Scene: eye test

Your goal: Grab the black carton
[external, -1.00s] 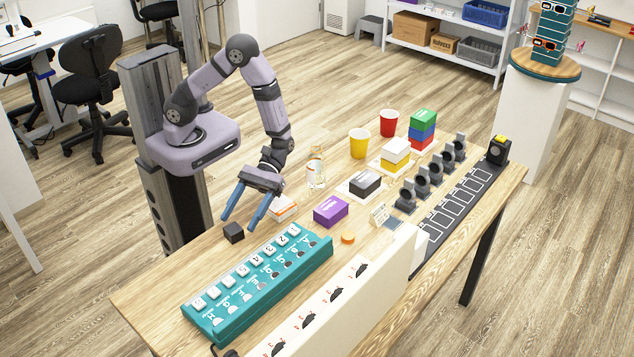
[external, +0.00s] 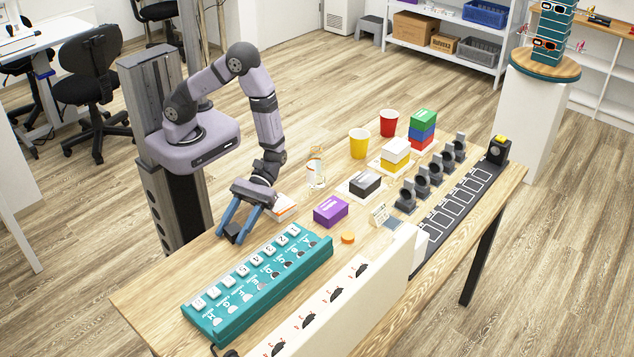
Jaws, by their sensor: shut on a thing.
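The black carton (external: 365,184), a dark box with a pale label, lies on a white mat right of the table's middle. My gripper (external: 231,238) is well to the left of it, low over the table behind the teal board. Its blue fingers are shut on a small plain black cube (external: 236,233). The cube is partly hidden by the fingers, and I cannot tell whether it still touches the table. The black carton stands free, with nothing gripping it.
A purple carton (external: 331,211), a clear bottle (external: 316,172) and an orange-white box (external: 284,207) stand between my gripper and the black carton. A teal board (external: 258,290) lies in front. Stacked cartons (external: 396,155), cups (external: 359,143) and dark holders (external: 422,178) stand further right.

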